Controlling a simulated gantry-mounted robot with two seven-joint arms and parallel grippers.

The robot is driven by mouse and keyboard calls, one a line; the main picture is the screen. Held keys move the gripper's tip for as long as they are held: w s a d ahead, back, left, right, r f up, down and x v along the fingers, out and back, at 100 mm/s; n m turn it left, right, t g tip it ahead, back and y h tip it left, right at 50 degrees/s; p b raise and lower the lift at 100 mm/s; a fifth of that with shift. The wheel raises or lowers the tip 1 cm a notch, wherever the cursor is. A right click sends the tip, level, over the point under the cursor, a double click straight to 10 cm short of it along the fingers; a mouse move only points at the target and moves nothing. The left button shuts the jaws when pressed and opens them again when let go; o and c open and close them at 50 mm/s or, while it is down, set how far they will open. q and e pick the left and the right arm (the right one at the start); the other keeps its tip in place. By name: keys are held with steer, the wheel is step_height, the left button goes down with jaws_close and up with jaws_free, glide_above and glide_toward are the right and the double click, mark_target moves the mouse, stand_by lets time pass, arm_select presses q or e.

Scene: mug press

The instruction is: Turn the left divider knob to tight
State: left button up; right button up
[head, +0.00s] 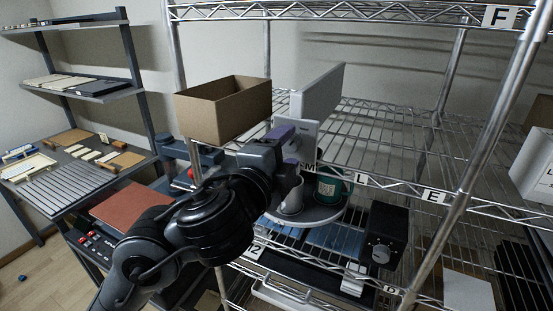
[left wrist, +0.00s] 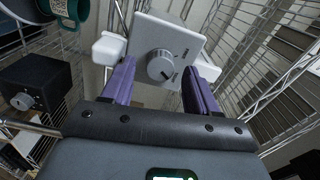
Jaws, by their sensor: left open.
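The left divider knob (left wrist: 160,66) is a round grey dial on a light grey plate (left wrist: 178,34) with small dark marks, too small to read. In the head view the plate (head: 305,130) stands at the front of a tall light grey divider (head: 318,92), and my arm hides the knob. My left gripper (head: 287,148) is in front of the plate. In the left wrist view its purple fingers (left wrist: 157,78) are open, one on each side of the knob, with gaps between. I cannot tell how far the fingertips are from the plate. My right gripper is out of view.
A cardboard box (head: 225,108) stands left of the divider. A black box with a dial (head: 384,236) is lower right.

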arm_select(q)
steer(key=shift+s+a, duration=0.15)
steer(key=shift+s, duration=0.15)
steer(key=p+v, duration=0.3)
steer(key=v, duration=0.7)
steer(key=shift+p, duration=0.3)
